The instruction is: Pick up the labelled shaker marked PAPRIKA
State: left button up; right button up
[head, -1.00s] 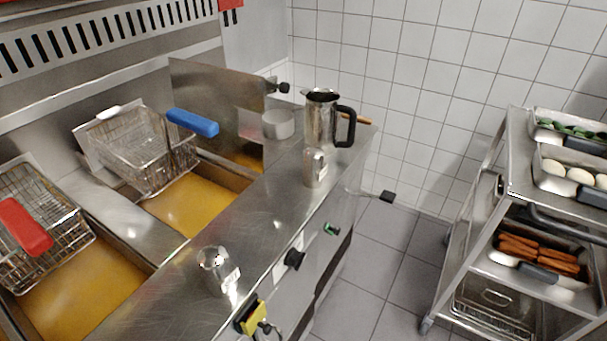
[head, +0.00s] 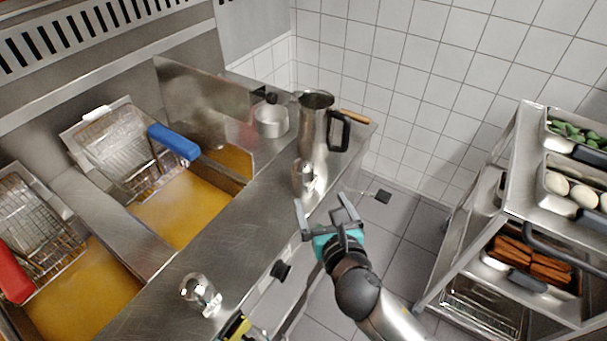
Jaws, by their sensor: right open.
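Two metal shakers stand on the steel counter (head: 229,215) beside the fryers. One shaker (head: 302,179) is near the tall metal jug; the other shaker (head: 198,292) is at the near end. Each has a small pale label on its right side, too small to read, so I cannot tell which is PAPRIKA. My right gripper (head: 321,204) is open and empty at the counter's front edge, just in front of and below the shaker by the jug. Its fingers point toward that shaker and appear apart from it.
A tall metal jug (head: 313,124) with a black handle stands just behind the far shaker. A small pan (head: 271,121) sits left of it. Fryer baskets (head: 122,150) hang over oil at left. A trolley (head: 509,199) with food trays stands right, across clear floor.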

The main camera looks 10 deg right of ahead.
aim_at(305, 176)
jog(key=b+x, duration=0.1)
jog(key=x, duration=0.9)
jog(key=b+x, duration=0.1)
jog(key=x, duration=0.1)
jog(key=b+x, duration=0.1)
jog(key=x, duration=0.1)
jog(key=shift+w+a+f, duration=0.1)
jog(key=shift+a+f, duration=0.05)
jog(key=shift+a, duration=0.25)
pick_arm(q)
jog(key=f, duration=0.1)
jog(key=w+f, duration=0.1)
jog(key=f, duration=0.1)
jog(key=shift+d, duration=0.2)
pick_arm(e)
jog(key=shift+w, duration=0.4)
pick_arm(q)
jog(key=shift+s, duration=0.1)
pick_arm(e)
jog(key=shift+c, duration=0.4)
jog(key=c, duration=1.5)
